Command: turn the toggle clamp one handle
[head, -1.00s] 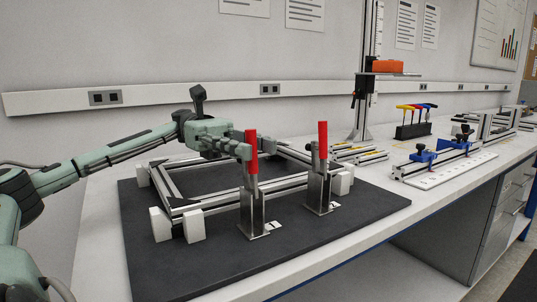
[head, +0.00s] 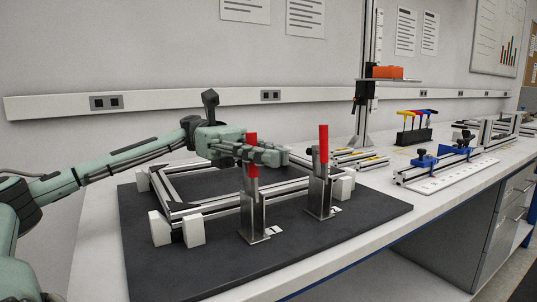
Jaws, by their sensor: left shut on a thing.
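Two toggle clamps with upright red handles stand at the front edge of an aluminium profile frame (head: 215,206). The left clamp's handle (head: 252,139) shows above and below my fingers, and its metal body (head: 252,213) stands on the dark mat. My left gripper (head: 268,155) is shut on this handle, its fingers lying across it and partly hiding it. The right clamp (head: 319,190) has its red handle (head: 323,143) upright and free, a little right of my fingertips. Small labels lie by both clamps, too small to read. My right gripper is not in view.
The frame rests on white blocks (head: 193,230) on a dark mat (head: 170,271). To the right are a stand with an orange block (head: 388,72), coloured-handled tools (head: 414,115) in a black holder, and a blue-clamped fixture (head: 440,162). The mat's front is clear.

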